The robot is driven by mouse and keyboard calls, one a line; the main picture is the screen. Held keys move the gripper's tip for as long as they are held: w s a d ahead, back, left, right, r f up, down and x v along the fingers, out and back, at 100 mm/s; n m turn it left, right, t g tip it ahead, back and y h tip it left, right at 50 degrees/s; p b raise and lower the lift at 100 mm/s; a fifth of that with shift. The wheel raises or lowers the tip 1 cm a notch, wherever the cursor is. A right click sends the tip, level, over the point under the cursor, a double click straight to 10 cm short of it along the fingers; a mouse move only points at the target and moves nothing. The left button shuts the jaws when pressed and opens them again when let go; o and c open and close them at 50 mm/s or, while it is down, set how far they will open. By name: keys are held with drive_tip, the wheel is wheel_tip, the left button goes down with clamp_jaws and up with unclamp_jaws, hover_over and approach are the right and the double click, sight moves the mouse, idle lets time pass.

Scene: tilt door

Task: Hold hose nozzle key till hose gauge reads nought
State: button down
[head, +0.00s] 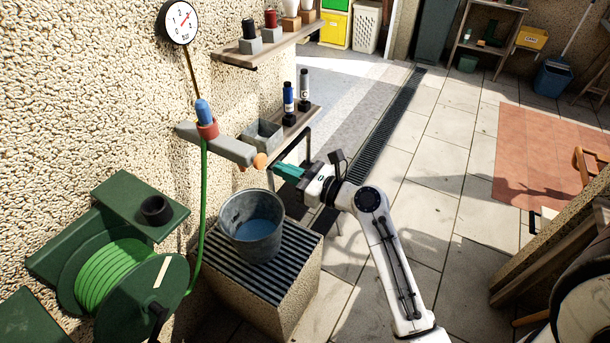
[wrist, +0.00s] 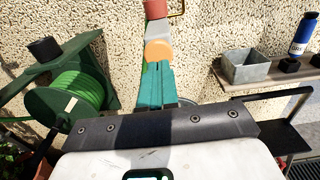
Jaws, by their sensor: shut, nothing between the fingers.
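The hose gauge (head: 177,22) is a round white dial on the wall at upper left. Its red needle points to the upper right; the figures are too small to read surely. Below it a blue nozzle (head: 203,110) stands in a red collar on a grey bracket (head: 228,150). The orange round key (head: 260,161) is at the bracket's outer end, and it also shows in the wrist view (wrist: 158,49). My gripper (head: 276,167) is shut and empty, its teal fingers (wrist: 157,68) pointing at the key. The tips are right by it; I cannot tell whether they touch.
A metal bucket (head: 252,226) of water stands on a ribbed block below the key. A green hose reel (head: 125,275) is at left. Shelves with a grey tin (head: 262,135) and bottles (head: 289,97) line the wall behind. Paved floor (head: 435,150) is open to the right.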

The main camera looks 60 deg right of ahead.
sight(263, 162)
drive_tip(key=shift+w+a, duration=0.1)
drive_tip(key=shift+w, duration=1.5)
